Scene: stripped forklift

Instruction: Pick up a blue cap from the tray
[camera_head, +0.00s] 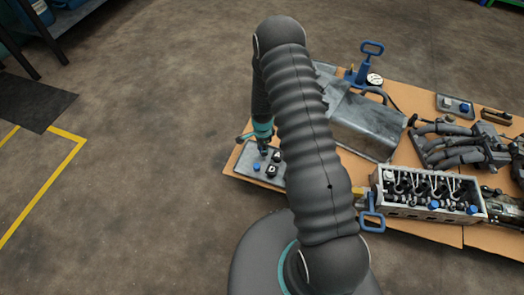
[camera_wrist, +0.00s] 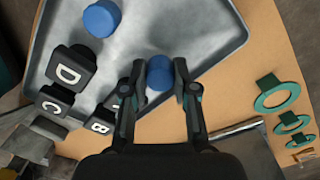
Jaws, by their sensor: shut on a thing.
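A grey metal tray (camera_wrist: 205,27) lies on the cardboard-covered bench. In the wrist view, my gripper (camera_wrist: 160,75) is shut on a blue cap (camera_wrist: 160,73), held between its two fingertips over the tray's edge. Whether the cap still touches the tray cannot be told. A second blue cap (camera_wrist: 101,18) sits on the tray near the top. In the head view, my gripper (camera_head: 263,152) is above the tray (camera_head: 247,158), small and partly dark; a blue cap (camera_head: 256,167) shows on the tray below it.
Black lettered blocks, one marked D (camera_wrist: 70,68) and one marked C (camera_wrist: 53,102), stand left of my gripper. Green rings (camera_wrist: 275,95) lie at the right. In the head view, an engine block (camera_head: 425,195) and a metal cover (camera_head: 365,120) stand right of the tray.

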